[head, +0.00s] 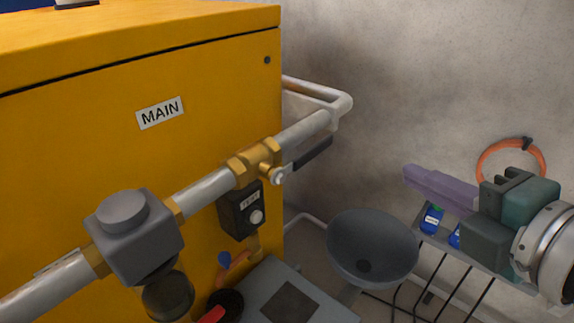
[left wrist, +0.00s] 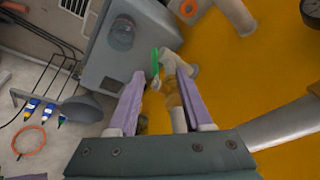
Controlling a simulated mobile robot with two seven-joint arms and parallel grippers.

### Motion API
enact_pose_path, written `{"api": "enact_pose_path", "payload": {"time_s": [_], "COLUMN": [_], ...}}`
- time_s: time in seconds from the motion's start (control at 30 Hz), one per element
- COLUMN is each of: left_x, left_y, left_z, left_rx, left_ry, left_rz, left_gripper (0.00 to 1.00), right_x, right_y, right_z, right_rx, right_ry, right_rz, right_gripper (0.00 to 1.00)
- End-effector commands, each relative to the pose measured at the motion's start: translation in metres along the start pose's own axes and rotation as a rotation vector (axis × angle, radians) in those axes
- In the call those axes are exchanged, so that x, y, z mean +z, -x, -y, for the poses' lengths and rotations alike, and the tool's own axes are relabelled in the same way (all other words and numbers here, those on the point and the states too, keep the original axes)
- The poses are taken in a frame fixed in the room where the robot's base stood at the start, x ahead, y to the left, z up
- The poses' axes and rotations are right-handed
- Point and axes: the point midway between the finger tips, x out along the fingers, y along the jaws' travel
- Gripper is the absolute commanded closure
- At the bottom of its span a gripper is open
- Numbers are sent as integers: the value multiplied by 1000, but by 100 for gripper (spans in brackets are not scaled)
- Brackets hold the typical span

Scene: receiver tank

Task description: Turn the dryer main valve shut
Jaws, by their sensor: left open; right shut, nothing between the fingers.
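The main valve (head: 258,160) is a brass body on the grey pipe that crosses the yellow cabinet, below the MAIN label (head: 160,112). Its dark lever (head: 313,152) points up and right, roughly along the pipe. My right gripper (head: 408,174) is at the right of the head view, its purple fingers shut and empty, apart from the lever. My left gripper (left wrist: 160,78) shows only in the left wrist view. Its purple fingers are open, with a pale fitting and a green part beyond them. Whether it touches anything is unclear.
A grey box-shaped fitting (head: 133,235) sits on the pipe at left. A black TEST unit (head: 242,210) hangs below the valve. A grey funnel (head: 372,248), a rack with blue bottles (head: 432,219) and an orange coil (head: 511,143) are at right. A pale rail (head: 335,104) bends behind the pipe.

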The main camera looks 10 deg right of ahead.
Motion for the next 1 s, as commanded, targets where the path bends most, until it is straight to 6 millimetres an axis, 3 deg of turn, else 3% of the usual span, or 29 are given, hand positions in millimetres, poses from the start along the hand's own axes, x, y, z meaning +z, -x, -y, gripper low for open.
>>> {"api": "enact_pose_path", "payload": {"time_s": [0.03,0.2,0.33,0.5,0.67,1.0], "left_x": [15,36,47,53,52,53], "left_y": [-47,-114,-150,-168,-168,-172], "left_z": [-2,-5,-6,-8,-9,-10], "left_rx": [0,0,0,2,6,8], "left_ry": [0,0,1,3,8,10], "left_rz": [0,0,0,-1,-2,-5], "left_gripper": [50,50,50,50,50,50], "right_x": [-6,-20,-31,-39,-43,-69], "right_y": [-19,-37,-34,-26,-28,-74], "right_z": [35,64,82,91,85,47], "right_rx": [87,414,625,785,822,825], "right_ry": [172,743,1068,1287,1330,1327], "right_rz": [-19,-34,-1,47,62,64], "right_gripper": [100,100,100,100,100,100]}}
